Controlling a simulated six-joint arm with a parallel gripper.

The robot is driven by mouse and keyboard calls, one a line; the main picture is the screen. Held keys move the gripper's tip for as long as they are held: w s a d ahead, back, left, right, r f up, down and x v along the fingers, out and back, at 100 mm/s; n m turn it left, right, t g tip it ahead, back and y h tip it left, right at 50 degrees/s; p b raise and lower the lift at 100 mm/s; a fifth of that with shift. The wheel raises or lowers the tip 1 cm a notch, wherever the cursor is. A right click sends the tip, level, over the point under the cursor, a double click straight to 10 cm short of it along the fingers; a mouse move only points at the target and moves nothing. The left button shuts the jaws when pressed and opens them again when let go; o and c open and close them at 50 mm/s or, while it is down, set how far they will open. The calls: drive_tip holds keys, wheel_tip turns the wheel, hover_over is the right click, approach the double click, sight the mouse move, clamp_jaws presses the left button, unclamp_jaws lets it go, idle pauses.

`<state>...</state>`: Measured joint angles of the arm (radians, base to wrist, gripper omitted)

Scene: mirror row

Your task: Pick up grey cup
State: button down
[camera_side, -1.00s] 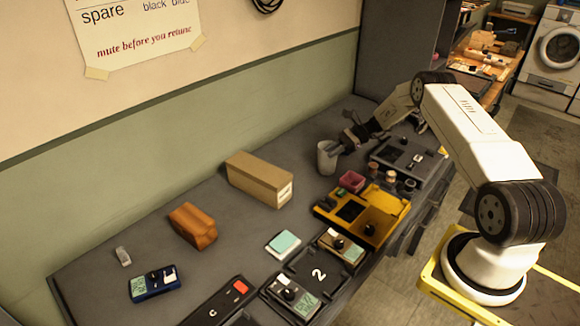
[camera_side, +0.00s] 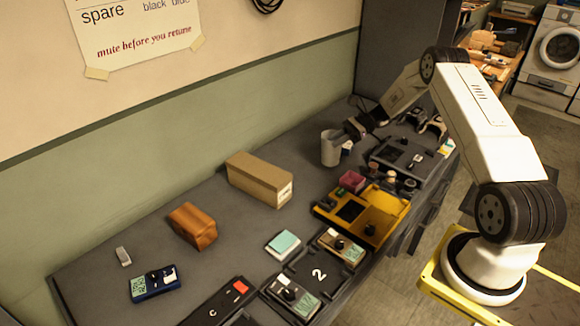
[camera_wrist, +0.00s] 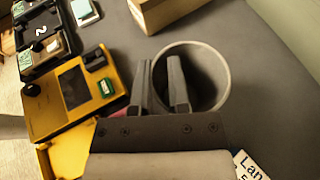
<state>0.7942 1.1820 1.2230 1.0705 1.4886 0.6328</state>
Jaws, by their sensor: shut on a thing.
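The grey cup (camera_side: 330,149) is upright in the side view, near the far end of the dark bench. My gripper (camera_side: 347,135) reaches it from the right and is shut on its wall. In the wrist view the cup (camera_wrist: 222,80) shows its round open rim, with one finger of my gripper (camera_wrist: 162,84) inside the cup and the other outside. The cup looks raised a little above the bench. The inside of the cup is dark, and its lower part is hidden in the wrist view.
A cardboard box (camera_side: 258,181) lies to the left. A dark tray (camera_side: 385,153) is to the right. Bare bench lies between the cardboard box and the cup.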

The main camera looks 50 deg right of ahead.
drive_tip(key=s+a+r, duration=0.5)
drive_tip(key=s+r, duration=0.3)
drive_tip(key=s, duration=0.3)
drive_tip(key=shift+s, duration=0.15)
idle(0.7)
